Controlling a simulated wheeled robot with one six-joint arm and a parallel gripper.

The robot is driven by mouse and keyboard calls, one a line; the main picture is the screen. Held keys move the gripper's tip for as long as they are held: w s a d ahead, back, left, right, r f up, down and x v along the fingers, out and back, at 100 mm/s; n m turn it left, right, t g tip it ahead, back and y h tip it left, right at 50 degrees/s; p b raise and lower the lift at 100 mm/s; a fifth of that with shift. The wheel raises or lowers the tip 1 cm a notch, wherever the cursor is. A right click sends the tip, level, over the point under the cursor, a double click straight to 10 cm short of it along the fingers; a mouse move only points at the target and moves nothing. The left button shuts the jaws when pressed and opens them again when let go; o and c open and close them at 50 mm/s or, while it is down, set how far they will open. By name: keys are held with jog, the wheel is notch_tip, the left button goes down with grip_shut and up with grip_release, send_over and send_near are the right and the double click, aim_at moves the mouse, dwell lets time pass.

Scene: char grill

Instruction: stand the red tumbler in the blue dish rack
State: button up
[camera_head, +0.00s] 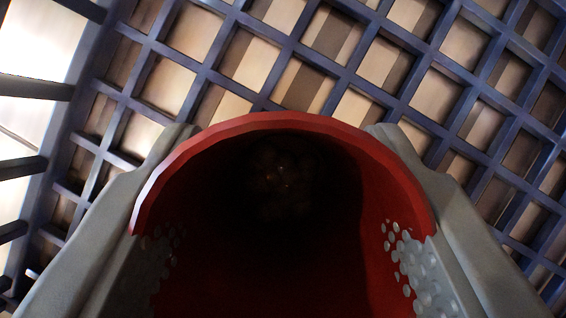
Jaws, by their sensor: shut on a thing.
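The red tumbler (398,192) fills the lower middle of the view, with its curved rim arching across and its inside dark. My gripper (282,135) has one grey finger on each side of the tumbler and is shut on it. Dotted pad surfaces show at the tumbler's left and right sides. The blue dish rack (290,44) shows as a blue grid beyond the tumbler, filling most of the background. The tumbler hides the grid's lower middle. I cannot tell whether the tumbler touches the rack.
Tan and brown slatted surface shows through the grid openings. A curved blue rack edge (82,75) runs down the left, with dark bars and a bright area outside it. No loose objects show on the visible grid.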

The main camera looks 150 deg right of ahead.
jog(key=o, duration=1)
jog(key=shift+f, duration=0.1)
jog(key=v, duration=1.2)
